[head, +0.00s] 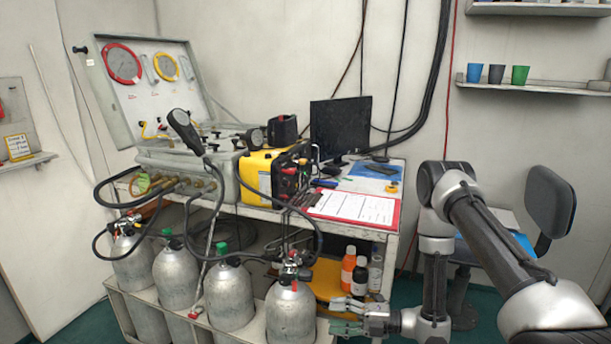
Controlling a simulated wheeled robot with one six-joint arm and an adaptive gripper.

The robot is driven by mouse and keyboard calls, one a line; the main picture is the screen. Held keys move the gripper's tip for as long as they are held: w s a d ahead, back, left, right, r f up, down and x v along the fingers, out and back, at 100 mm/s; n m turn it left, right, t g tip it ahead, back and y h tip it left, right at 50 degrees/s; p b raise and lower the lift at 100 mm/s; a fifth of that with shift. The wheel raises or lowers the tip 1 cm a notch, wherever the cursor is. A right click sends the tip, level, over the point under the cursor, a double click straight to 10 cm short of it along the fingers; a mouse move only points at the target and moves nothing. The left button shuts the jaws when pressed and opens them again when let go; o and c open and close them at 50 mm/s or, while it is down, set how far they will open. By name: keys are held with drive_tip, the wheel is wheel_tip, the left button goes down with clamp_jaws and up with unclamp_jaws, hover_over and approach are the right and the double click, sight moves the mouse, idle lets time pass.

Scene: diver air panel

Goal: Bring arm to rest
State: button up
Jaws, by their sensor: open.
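My gripper (349,317) is at the lower middle of the head view, at the end of my arm, which comes in from the right. It is open, with nothing seen between its fingers. It is low, in front of the bench's lower shelf, just right of the rightmost gas cylinder (291,312). I cannot tell whether the fingers touch anything.
The bench (398,157) carries an open air panel case (190,155), a yellow unit (256,176), a monitor (340,128) and a red clipboard (356,207). Bottles (348,270) stand on the lower shelf behind my gripper. A chair (549,203) stands behind my arm.

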drive_tip(key=s+d+f+m+g+h, duration=0.25)
drive_tip(key=d+f+m+h, duration=0.45)
drive_tip(key=f, duration=0.6)
drive_tip(key=d+r+m+g+h, duration=0.1)
drive_tip(key=d+r+m+h, duration=0.35)
drive_tip(key=d, duration=0.45)
drive_tip(key=d+r+m+h, duration=0.3)
drive_tip(key=d+m+h, duration=0.2)
drive_tip(key=d, duration=0.4)
drive_tip(key=s+d+r+m+g+h, duration=0.1)
drive_tip(key=s+d+r+m, duration=0.3)
drive_tip(key=r, duration=0.6)
drive_tip(key=s+d+r+m+g+h, duration=0.1)
drive_tip(key=d+r+m+h, duration=0.3)
drive_tip(key=r, duration=0.6)
drive_tip(key=s+a+r+m+t+y, duration=0.1)
drive_tip(key=s+r, duration=0.3)
drive_tip(key=r, duration=0.5)
drive_tip(key=s+a+r+m+t+y, duration=0.2)
drive_tip(key=s+r, duration=0.3)
drive_tip(key=r, duration=0.4)
drive_tip(key=s+a+r+m+t+y, duration=0.1)
drive_tip(key=s+a+r+m+t, duration=0.1)
drive_tip(key=r, duration=0.6)
drive_tip(key=s+m+t, duration=0.1)
drive_tip(key=s+m, duration=0.1)
drive_tip(key=s, duration=0.1)
drive_tip(key=shift+s+a+r, duration=0.15)
drive_tip(key=shift+a+r, duration=0.2)
drive_tip(key=shift+r, duration=0.05)
